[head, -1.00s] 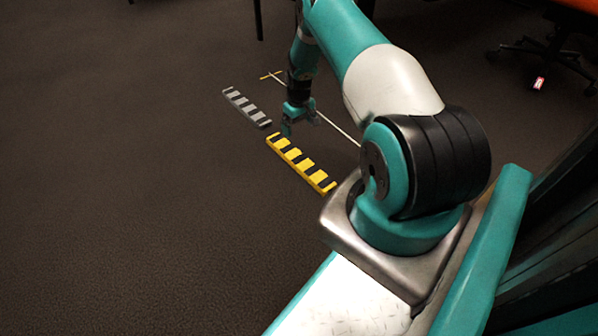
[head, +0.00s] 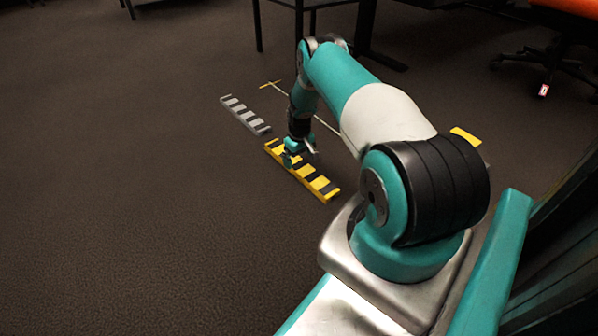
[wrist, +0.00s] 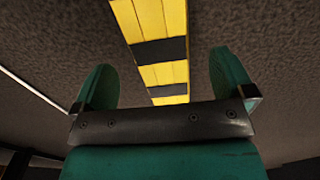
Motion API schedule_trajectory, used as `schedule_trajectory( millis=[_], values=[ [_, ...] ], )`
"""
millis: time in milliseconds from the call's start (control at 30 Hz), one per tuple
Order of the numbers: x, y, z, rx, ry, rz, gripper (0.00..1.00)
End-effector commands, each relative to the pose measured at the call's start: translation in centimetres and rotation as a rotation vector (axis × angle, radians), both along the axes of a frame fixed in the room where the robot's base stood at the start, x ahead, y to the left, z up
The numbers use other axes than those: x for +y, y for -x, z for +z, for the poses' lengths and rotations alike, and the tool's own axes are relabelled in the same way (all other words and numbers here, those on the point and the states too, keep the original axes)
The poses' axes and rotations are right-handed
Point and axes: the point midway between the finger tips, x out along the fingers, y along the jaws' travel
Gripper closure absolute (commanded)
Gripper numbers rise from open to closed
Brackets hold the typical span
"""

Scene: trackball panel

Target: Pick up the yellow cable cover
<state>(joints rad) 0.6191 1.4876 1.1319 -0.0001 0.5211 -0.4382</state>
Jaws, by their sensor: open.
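The yellow cable cover (head: 318,184) is a long flat strip with black bands, lying on the dark carpet in the head view. My gripper (head: 290,160) is over its far half and hides part of it. In the wrist view the yellow cable cover (wrist: 158,22) runs away from me between the two green fingers. My gripper (wrist: 163,78) is open there, with carpet showing between each finger and the strip and nothing held. I cannot tell the exact height of the fingertips above it.
A grey and black striped strip (head: 244,115) lies just beyond the yellow one, to the left. A thin pale rod (head: 330,127) lies behind my gripper. Desk legs and an orange chair (head: 570,8) stand at the back. The carpet at left is clear.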

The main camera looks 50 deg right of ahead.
Motion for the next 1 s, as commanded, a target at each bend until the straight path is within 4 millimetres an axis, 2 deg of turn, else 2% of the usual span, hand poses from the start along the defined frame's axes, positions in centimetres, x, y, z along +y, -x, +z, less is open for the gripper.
schedule_trajectory(
  millis=[33, 200, 467, 567, 700, 767, 1000],
  values=[
    [-0.1, -0.1, -1.4, 0.0, 0.0, 0.0, 0.0],
    [-0.2, -0.2, -3.7, 0.001, 0.0, 0.0, 0.0],
    [-0.2, -0.2, -3.7, 0.001, 0.0, 0.0, 0.0],
    [-0.2, -0.2, -3.7, 0.001, 0.0, 0.0, 0.18],
    [-0.2, -0.2, -3.7, 0.001, 0.0, 0.0, 0.51],
    [-0.2, -0.2, -3.7, 0.001, -0.001, 0.0, 0.63],
    [-0.2, -0.3, -3.5, 0.0, 0.0, 0.0, 0.63]
  ],
)
